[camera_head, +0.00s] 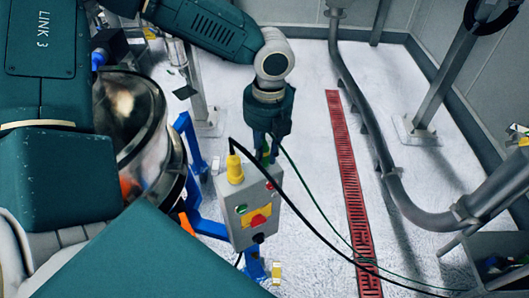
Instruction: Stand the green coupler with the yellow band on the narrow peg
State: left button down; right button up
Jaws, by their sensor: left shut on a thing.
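My left gripper (265,148) points down just behind and above the grey control box (252,207). It is shut on a small green piece (266,157), mostly hidden between the fingers. This looks like the green coupler; a trace of yellow shows on it, but I cannot make out the band clearly. A thin green cable runs from near the fingers down to the lower right. I cannot make out the narrow peg. My right gripper is not in view.
The control box has a yellow plug (235,168) with a black cable on top. A blue frame (205,226) and a shiny metal vessel (140,115) stand left of it. A red floor grate (350,185), a grey pipe (375,145) and a dark bin (452,272) lie to the right.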

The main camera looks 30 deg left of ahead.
pick_arm(q)
jog(key=shift+f, duration=0.2)
jog(key=c, duration=1.5)
grip_release()
jog(key=shift+r, duration=0.1)
jog(key=r, duration=1.1)
jog(key=shift+w+d+r, duration=0.1)
jog(key=shift+d+r, duration=0.2)
jog(key=shift+r, duration=0.1)
